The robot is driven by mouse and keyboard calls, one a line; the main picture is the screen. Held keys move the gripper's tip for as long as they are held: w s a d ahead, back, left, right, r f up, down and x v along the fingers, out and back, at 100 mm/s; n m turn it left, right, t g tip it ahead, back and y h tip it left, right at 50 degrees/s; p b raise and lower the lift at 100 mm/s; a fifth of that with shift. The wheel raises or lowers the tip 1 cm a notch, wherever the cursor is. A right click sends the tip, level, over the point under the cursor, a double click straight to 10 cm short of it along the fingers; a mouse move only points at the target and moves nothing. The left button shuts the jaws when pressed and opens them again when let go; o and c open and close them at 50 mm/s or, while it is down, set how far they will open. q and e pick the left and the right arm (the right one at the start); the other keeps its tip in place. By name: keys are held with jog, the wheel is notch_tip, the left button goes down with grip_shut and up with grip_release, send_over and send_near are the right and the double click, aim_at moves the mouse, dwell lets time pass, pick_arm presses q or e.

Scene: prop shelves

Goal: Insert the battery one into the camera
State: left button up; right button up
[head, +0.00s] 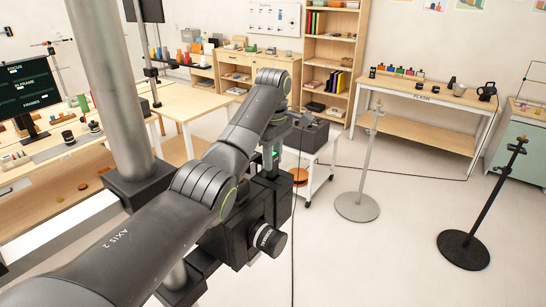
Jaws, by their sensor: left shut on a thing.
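The black camera (240,232) is partly hidden behind my left arm; its lens (270,240) points down and right. My left arm comes in from the lower left, bends over the camera and reaches down behind its far side. My left gripper (272,148) is small and partly hidden there, shut on a small dark piece with a green mark (274,155), which looks like the battery. It is just above or against the camera's black rear part; I cannot tell whether they touch. My right gripper is not in view.
A white cart (318,172) with a dark box (308,136) stands just beyond. Two stands, one grey (357,206) and one black (464,250), are on the right. A thick grey column (112,90) and workbenches are on the left. Floor at lower right is mostly clear.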

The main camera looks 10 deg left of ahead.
aim_at(274, 172)
pick_arm(q)
jog(key=shift+f, duration=1.7)
dwell(2.4)
